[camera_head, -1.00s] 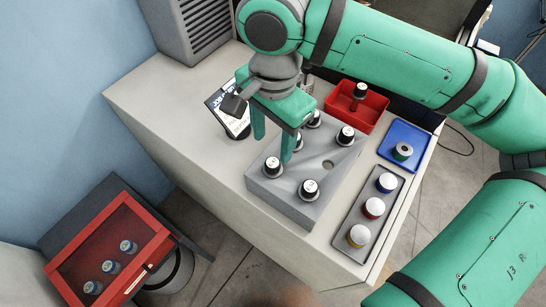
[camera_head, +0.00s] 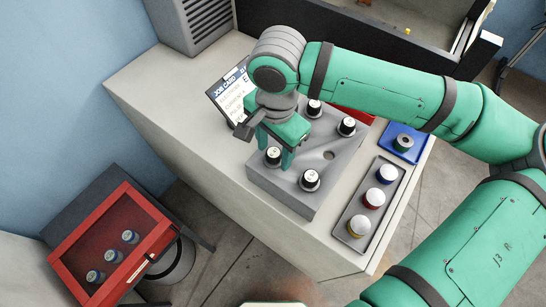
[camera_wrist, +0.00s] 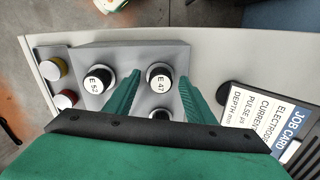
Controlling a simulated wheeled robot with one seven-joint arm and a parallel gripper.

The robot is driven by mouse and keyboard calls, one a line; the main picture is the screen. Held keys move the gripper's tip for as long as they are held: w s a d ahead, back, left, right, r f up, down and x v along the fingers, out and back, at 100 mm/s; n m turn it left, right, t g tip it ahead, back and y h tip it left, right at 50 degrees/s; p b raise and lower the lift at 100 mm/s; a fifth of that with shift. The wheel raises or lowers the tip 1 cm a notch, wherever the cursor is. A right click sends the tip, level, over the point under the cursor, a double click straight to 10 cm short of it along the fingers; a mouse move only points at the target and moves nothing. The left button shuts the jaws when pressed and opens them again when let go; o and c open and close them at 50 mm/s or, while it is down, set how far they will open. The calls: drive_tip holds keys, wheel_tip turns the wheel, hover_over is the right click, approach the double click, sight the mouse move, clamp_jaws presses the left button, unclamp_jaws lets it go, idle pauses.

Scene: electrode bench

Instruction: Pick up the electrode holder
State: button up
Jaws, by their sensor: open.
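Several black electrode holders with white labelled tops stand in the grey block (camera_head: 330,176). My open gripper (camera_head: 277,150) is low over the block's left part, with its fingers at the front-left holder (camera_head: 273,157). In the wrist view that holder, marked E 47 (camera_wrist: 158,79), shows between the tips of my green fingers (camera_wrist: 159,86). I cannot tell whether they touch it. The holder marked E 52 (camera_wrist: 98,79) stands to its left, outside the fingers. Another holder (camera_wrist: 160,114) is partly hidden by my gripper. The job card (camera_head: 229,92) shows the letter E; its number is hidden.
A grey tray with several coloured-band jars (camera_head: 370,199) is right of the block. A blue tray (camera_head: 402,144) and a mostly hidden red bin (camera_head: 352,114) lie behind. A red case (camera_head: 118,236) stands below the bench at left. The bench's front left (camera_head: 180,120) is clear.

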drive_tip(key=c, duration=1.2)
clamp_jaws()
drive_tip(key=shift+w, duration=0.15)
